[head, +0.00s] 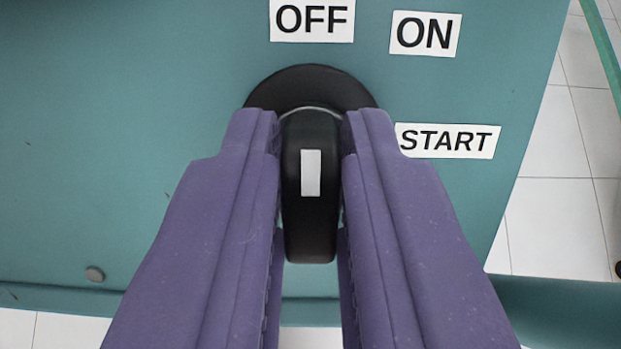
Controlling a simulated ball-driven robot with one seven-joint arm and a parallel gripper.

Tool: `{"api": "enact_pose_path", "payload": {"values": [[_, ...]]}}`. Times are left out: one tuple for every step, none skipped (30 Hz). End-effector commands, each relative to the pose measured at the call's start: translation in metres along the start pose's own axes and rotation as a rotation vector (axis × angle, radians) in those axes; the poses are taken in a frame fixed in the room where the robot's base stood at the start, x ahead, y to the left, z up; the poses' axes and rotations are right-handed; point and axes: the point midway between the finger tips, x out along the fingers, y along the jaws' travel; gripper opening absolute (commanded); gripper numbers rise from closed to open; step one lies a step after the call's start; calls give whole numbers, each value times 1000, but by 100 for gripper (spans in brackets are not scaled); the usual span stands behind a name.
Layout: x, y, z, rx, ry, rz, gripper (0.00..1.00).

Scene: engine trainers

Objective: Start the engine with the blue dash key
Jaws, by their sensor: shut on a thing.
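A black key head (310,225) with a white mark on its face sits at a round black ignition switch (312,84) on a teal panel. No blue shows on the key head. My gripper (310,135), with purple fingers, is shut on the key head, one finger on each side. The key head is upright in the picture, its white mark in line with the OFF label (311,20) above. The ON label (425,33) is at the upper right and the START label (448,140) at the right. The key's shaft and any slot are hidden.
The panel's right edge slants down, with white floor tiles (555,220) beyond. A teal bar (560,300) runs at the lower right.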

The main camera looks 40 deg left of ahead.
Motion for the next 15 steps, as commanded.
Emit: {"api": "enact_pose_path", "payload": {"values": [[1, 0, 0, -4, 0, -1, 0], [1, 0, 0, -4, 0, -2, 0], [1, 0, 0, -4, 0, -2, 0], [1, 0, 0, -4, 0, -2, 0], [1, 0, 0, -4, 0, -2, 0], [1, 0, 0, -4, 0, -2, 0], [1, 0, 0, -4, 0, -2, 0], [1, 0, 0, -4, 0, -2, 0], [1, 0, 0, -4, 0, -2, 0], [1, 0, 0, -4, 0, -2, 20], [1, 0, 0, -4, 0, -2, 27], [1, 0, 0, -4, 0, -2, 36], [1, -1, 0, -4, 0, -2, 38], [1, -1, 0, -4, 0, -2, 38], [1, -1, 0, -3, 0, -2, 38]]}}
